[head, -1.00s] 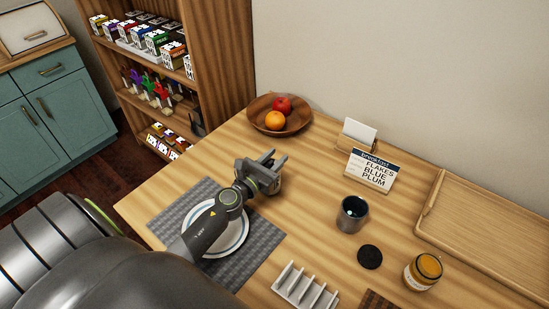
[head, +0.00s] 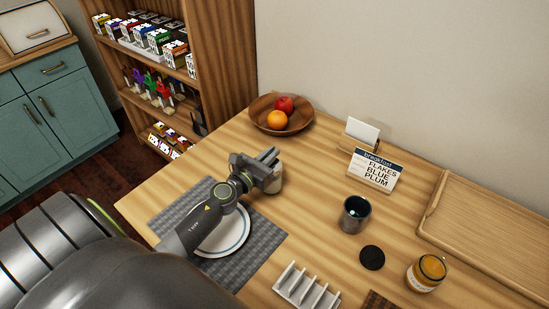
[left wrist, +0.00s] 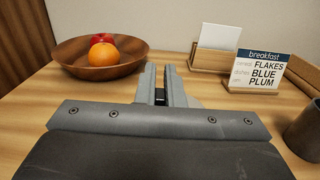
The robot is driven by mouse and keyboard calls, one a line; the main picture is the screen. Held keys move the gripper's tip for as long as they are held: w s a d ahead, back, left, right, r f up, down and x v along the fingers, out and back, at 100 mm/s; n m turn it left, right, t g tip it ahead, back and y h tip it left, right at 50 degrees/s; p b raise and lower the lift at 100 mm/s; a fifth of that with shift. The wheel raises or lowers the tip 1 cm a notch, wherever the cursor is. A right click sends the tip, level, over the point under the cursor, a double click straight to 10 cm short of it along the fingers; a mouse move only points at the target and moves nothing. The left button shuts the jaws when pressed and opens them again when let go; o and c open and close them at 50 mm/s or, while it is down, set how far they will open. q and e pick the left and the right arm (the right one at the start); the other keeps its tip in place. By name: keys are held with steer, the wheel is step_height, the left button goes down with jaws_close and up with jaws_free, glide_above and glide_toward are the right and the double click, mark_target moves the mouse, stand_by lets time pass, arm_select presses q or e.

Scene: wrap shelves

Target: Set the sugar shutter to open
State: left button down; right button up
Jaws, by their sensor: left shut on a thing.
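A pale jar (head: 275,186), seemingly the sugar container, stands on the table just beyond the plate, mostly hidden under my left gripper (head: 270,158) in the head view. The gripper is right over its top. In the left wrist view the fingers (left wrist: 164,84) are close together with a small dark piece (left wrist: 159,97) between them, seemingly the sugar shutter. The shutter's position cannot be made out. My right gripper is not in view.
A wooden bowl (head: 258,118) with fruit stands behind the gripper. To the right are a breakfast sign (head: 376,170), a grey cup (head: 354,215), a black lid (head: 372,257), an orange jar (head: 427,272) and a wooden tray (head: 440,235). A white rack (head: 290,285) lies in front. The plate (head: 235,243) sits on a grey mat (head: 262,250).

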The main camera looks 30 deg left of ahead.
arm_select(q)
steer(key=c, duration=1.5)
jaws_free()
steer(key=s+b, duration=0.2)
steer(key=s, duration=0.3)
steer(key=s+b, duration=0.2)
steer(key=s, duration=0.3)
steer(key=s+b, duration=0.2)
steer(key=s, duration=0.3)
steer(key=shift+s+a+f, duration=0.25)
steer(key=shift+s+a, duration=0.1)
steer(key=shift+a, duration=0.05)
steer(key=shift+s+r+b, duration=0.25)
steer(key=shift+s+b, duration=0.25)
steer(key=shift+s, duration=0.35)
